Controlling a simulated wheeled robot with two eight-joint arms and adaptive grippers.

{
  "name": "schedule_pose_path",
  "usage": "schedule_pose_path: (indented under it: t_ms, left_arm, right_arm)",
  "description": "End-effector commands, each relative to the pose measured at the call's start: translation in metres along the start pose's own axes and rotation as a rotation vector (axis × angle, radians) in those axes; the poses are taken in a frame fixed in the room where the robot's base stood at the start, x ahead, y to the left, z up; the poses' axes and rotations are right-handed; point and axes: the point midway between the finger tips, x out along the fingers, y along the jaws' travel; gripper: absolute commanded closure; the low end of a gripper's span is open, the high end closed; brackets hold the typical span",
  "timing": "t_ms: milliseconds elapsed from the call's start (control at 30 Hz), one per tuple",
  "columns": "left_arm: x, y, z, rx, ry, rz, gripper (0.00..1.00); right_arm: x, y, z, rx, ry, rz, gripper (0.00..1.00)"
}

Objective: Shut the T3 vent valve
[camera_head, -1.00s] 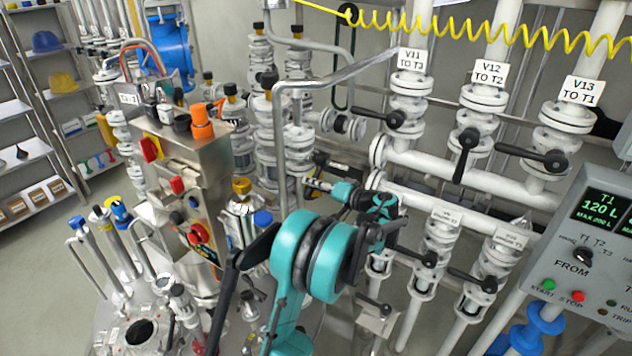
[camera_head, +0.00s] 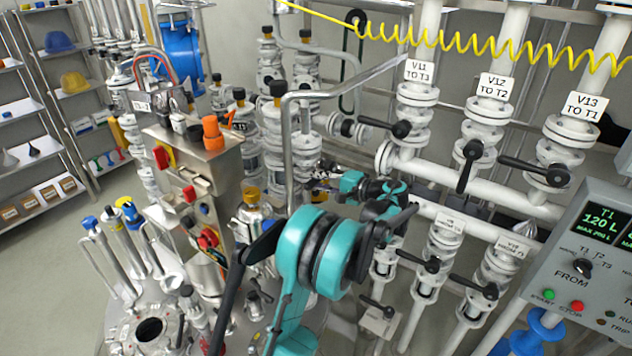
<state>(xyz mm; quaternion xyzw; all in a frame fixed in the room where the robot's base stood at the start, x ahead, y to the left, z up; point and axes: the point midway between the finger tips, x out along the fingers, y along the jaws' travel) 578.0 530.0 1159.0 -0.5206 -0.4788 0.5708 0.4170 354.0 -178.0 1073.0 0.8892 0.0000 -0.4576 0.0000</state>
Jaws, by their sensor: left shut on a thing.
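My left gripper (camera_head: 322,182) is small and partly hidden behind my teal wrist, at the middle of the head view. It is shut on a small part beside the bent grey pipe (camera_head: 289,130), seemingly a valve handle. The held part is too small and covered to make out its shape or angle. No label for the T3 vent valve can be read there. My right gripper is not in view.
Valves V11 (camera_head: 401,129), V12 (camera_head: 470,165) and V13 (camera_head: 535,171) with black levers stand on white pipes at right. A control panel (camera_head: 590,255) reads T1 120 L. A steel switch box (camera_head: 190,190) stands left of my arm. Shelves are at far left.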

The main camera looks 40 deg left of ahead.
Motion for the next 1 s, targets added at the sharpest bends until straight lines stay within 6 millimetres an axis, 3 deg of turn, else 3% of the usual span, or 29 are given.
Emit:
schedule_pose_path:
  t_ms: [500, 533, 600, 1000]
  left_arm:
    - [-0.0004, -0.0040, -0.0018, 0.018, 0.001, -0.006, 1.00]
    - [-0.0004, -0.0040, -0.0018, 0.018, 0.001, -0.006, 0.77]
    - [-0.0004, -0.0038, -0.0017, 0.018, 0.001, -0.005, 0.60]
    - [-0.0084, -0.0018, -0.0018, 0.017, 0.002, -0.001, 0.60]
  right_arm:
    - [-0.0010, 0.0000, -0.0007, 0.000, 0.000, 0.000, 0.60]
    - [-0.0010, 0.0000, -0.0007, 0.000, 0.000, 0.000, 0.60]
    - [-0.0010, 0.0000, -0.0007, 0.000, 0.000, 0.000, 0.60]
    - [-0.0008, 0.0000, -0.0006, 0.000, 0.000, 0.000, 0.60]
